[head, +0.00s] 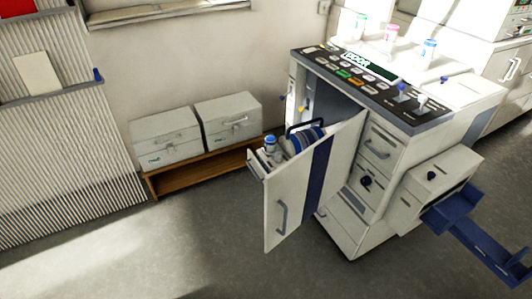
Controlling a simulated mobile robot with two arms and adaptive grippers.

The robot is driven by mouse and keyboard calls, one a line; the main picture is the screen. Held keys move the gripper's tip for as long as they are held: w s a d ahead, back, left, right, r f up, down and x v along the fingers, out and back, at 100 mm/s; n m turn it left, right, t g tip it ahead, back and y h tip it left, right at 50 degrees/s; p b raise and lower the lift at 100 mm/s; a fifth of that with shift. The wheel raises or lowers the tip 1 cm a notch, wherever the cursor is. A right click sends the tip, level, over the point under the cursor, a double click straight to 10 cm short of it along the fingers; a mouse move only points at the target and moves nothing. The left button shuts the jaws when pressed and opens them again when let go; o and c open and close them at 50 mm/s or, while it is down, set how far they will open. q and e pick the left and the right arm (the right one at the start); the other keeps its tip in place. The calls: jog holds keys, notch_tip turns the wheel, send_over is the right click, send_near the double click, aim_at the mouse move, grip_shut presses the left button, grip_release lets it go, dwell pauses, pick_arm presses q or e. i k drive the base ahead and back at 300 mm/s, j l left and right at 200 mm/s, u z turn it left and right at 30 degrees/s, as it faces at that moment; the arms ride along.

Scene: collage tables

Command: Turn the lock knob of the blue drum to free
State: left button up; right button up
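A white duplicator-like machine (345,215) stands at right of centre with its front open. Behind its pulled-out or swung-open white front panel (290,190) sits the blue drum (306,140), with a dark handle over it. The panel hides the drum's lower part. A small blue-capped white container (270,144) is beside the drum. Small blue and yellow knobs (303,107) show in the machine's opening. I cannot tell which one is the drum's lock knob or how it is turned. Neither of my grippers is in view.
A control panel (360,80) tops the machine, with several small bottles behind it. A blue tray (485,235) juts out at right. Two grey boxes (228,119) sit on a low wooden shelf (200,172) at the back. The floor at front left is clear.

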aim_at(277, 155)
jog(key=i+j, duration=0.6)
jog(key=i+j+z, duration=0.1)
jog(key=i+j, duration=0.5)
jog(key=j, duration=0.15)
